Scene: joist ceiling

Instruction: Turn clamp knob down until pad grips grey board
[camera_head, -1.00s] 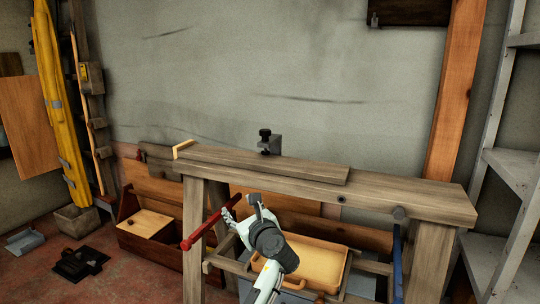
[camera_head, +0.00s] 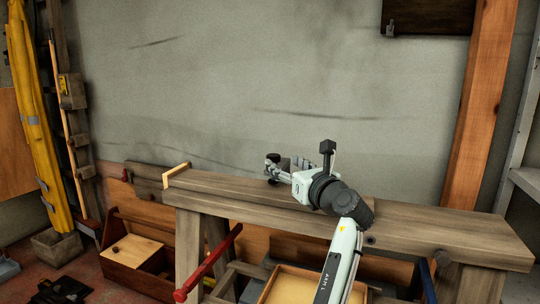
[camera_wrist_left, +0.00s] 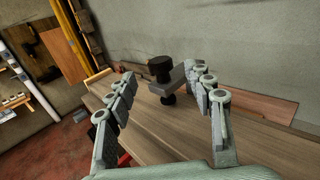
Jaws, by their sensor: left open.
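The clamp stands at the back edge of the workbench, with a black knob (camera_wrist_left: 160,67) on top, a grey bracket (camera_wrist_left: 168,83) and a dark pad (camera_wrist_left: 168,99) below it. In the head view, the knob (camera_head: 272,157) is partly hidden by my gripper. My left gripper (camera_head: 284,170) is open and empty above the bench. In the wrist view, its fingers (camera_wrist_left: 164,82) lie either side of the clamp, which stands beyond them.
The workbench (camera_head: 455,237) extends right, with a pale stop block (camera_head: 176,174) at its left end. A red bar (camera_head: 210,262) sticks out in front. A wooden tray (camera_head: 290,288) sits below. The grey wall rises close behind the bench.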

